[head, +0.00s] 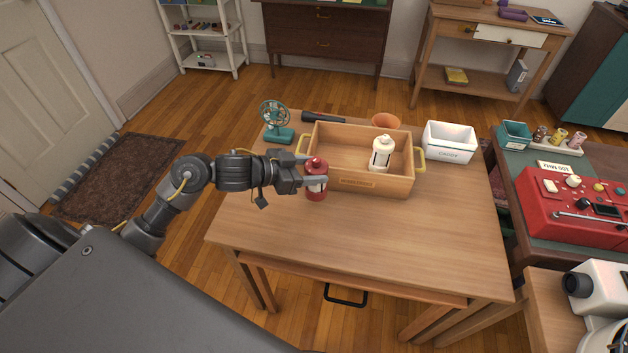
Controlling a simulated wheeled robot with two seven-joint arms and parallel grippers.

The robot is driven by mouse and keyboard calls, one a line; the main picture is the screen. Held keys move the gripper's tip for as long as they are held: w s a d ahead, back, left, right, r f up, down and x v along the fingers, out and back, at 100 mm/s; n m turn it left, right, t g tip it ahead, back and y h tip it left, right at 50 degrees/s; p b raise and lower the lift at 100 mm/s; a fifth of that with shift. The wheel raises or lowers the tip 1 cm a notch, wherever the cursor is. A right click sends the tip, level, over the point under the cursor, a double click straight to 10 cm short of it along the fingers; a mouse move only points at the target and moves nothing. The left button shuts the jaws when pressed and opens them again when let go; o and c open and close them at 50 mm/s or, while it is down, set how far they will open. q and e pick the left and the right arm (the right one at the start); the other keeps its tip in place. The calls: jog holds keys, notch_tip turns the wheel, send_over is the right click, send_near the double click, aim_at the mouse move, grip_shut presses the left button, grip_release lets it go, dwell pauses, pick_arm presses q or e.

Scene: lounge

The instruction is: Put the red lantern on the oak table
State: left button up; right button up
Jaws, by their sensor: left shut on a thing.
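The red lantern (316,192) is upright at the front left corner of the wooden tray, over the oak table (370,235). My left gripper (318,182) is shut on the red lantern from the left, around its middle. Whether the lantern's base touches the table top, I cannot tell for sure. Its far side is hidden. My right gripper is not in view.
The wooden tray (345,185) with yellow handles holds a white lantern (381,154). A green fan (277,122), a dark flashlight (324,117), an orange bowl (385,121) and a white bin (449,142) stand around it. The table's front is clear.

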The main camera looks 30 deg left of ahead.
pick_arm(q)
jog(key=f, duration=0.3)
jog(key=shift+w+d+f+b, duration=0.15)
jog(key=shift+d+b, duration=0.2)
jog(key=shift+d, duration=0.05)
jog(key=shift+f, duration=0.25)
jog(key=o, duration=1.3)
jog(key=shift+f, duration=0.15)
jog(key=shift+c, duration=0.2)
jog(key=shift+a+r, duration=0.15)
jog(key=shift+r, duration=0.05)
jog(key=v, duration=1.2)
jog(key=shift+p, duration=0.35)
